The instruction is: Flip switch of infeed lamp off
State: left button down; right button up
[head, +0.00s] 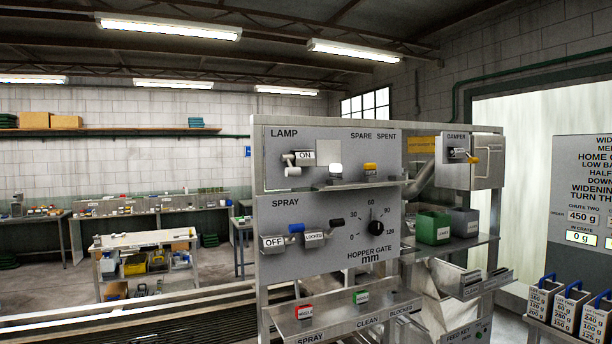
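The lamp switch (292,160) is on the upper left of the grey control panel (268,180), under the printed word LAMP. It has a grey lever with a white end piece. A tag (305,156) beside it reads ON. A small white glowing thing (336,169) sits to the right of the switch, below a blank light plate (329,152). Neither of my grippers shows in the head view, so their state and place are hidden.
Below is a SPRAY panel with an OFF tag (273,242), a blue-ended lever (296,228), a black-ended lever (336,222) and a black dial (376,228). A shelf (345,318) juts out underneath. Green (433,227) and grey (464,222) bins stand right.

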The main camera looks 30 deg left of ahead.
aim_at(289, 171)
jog(key=j+u, duration=0.2)
jog(key=j, duration=0.2)
jog(key=i+j+u, duration=0.15)
jog(key=j, duration=0.25)
jog(key=i+j+u, duration=0.2)
jog(key=j, duration=0.2)
jog(key=k, duration=0.1)
